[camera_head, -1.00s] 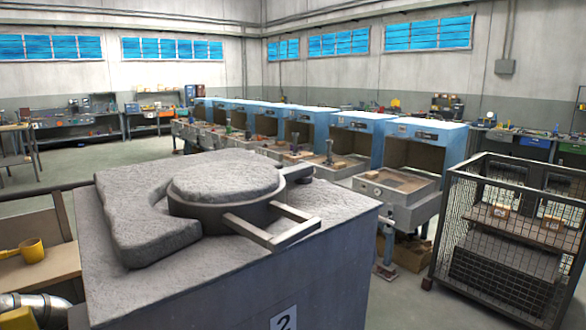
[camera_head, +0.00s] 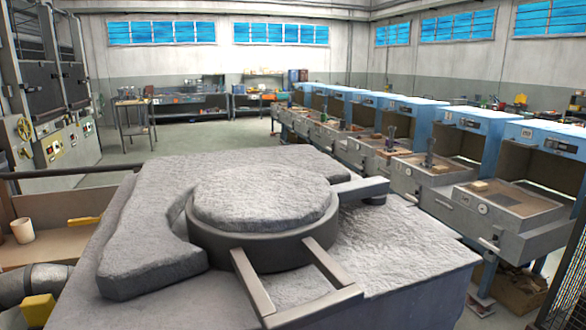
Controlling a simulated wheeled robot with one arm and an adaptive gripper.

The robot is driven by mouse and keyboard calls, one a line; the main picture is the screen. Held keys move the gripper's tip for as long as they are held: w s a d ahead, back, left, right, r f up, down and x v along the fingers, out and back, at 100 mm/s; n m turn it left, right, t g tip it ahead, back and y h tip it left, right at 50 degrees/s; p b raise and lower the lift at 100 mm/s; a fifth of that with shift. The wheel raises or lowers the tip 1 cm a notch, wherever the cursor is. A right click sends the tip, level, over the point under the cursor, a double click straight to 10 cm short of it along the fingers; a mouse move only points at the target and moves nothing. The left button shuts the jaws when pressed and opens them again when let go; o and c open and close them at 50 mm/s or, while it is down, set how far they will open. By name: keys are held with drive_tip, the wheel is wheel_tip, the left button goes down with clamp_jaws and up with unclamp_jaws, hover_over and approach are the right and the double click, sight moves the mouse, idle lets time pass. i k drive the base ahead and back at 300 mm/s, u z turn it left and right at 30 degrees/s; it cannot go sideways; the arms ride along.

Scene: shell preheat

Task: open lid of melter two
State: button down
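Melter two (camera_head: 400,250) is the large grey block in the foreground. Its number plate, a "2", shows only in the earlier view. The round lid (camera_head: 262,198), with a rough grey top and a dark rim, sits flat and closed on top of it. A U-shaped bar handle (camera_head: 297,280) sticks out from the lid's rim toward me. A short hinge arm (camera_head: 360,190) runs from the rim to the right. A thick grey slab (camera_head: 150,240) curves around the lid's left and back. My gripper is not in view.
A row of blue-hooded workstations (camera_head: 470,140) runs along the right. A wooden bench with a cream cup (camera_head: 22,230) and a silver pipe (camera_head: 45,282) lie at the left. Dark cabinets with valve wheels (camera_head: 50,90) stand at the far left. Open floor (camera_head: 210,155) lies behind the melter.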

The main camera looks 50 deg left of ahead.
sight(249, 221)
drive_tip(key=i, duration=3.4)
drive_tip(key=z, duration=3.55)
drive_tip(key=k, duration=1.9)
drive_tip(key=z, duration=2)
